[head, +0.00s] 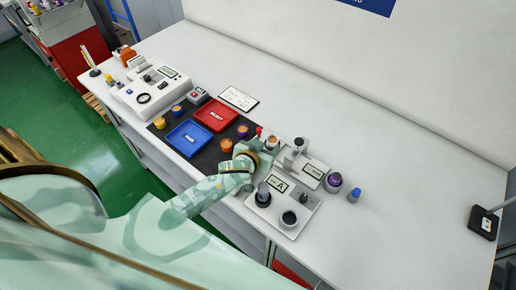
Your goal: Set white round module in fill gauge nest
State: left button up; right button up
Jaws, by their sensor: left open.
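My left arm reaches in from the lower left over the table, and its gripper (264,142) is at the middle, by the back of the gauge devices. The jaws are open; the fingers are small and partly hidden by the wrist. A small round piece with a pale body and brown-orange top (271,143) is right beside the gripper; I cannot tell whether it is between the fingers.
A blue-capped piece (354,195) is at the right. A larger white instrument (128,97) stands far left. The table's right side is mostly clear.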

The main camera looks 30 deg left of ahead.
pick_arm(q)
jog(key=v, duration=0.6)
jog(key=shift+p, duration=0.45)
pick_arm(e)
jog(key=shift+r, duration=0.7)
pick_arm(q)
jog(key=shift+s, duration=0.15)
